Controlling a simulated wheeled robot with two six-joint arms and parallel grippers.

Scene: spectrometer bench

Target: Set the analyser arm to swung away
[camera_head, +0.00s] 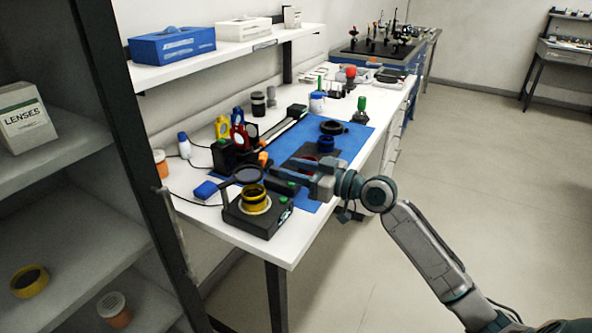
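A dark polariscope-like device (262,221) stands at the near end of the white bench, with a yellow ring (255,197) on its top. A dark round disc in a holder, which looks like the analyser arm (248,174), sits above and just behind the yellow ring. From this angle I cannot tell whether it is directly over the ring. My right gripper (280,180) reaches in from the right, close beside the disc's right side. Its fingers are small and dark here, so contact and opening are unclear. My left gripper is out of view.
A blue mat (350,140) lies behind, with a blue ring mount (326,143) and a black ring (333,127). Yellow and red mounts (238,133) stand at the back. A dark shelf post (120,120) rises at left. Open floor (480,190) lies right.

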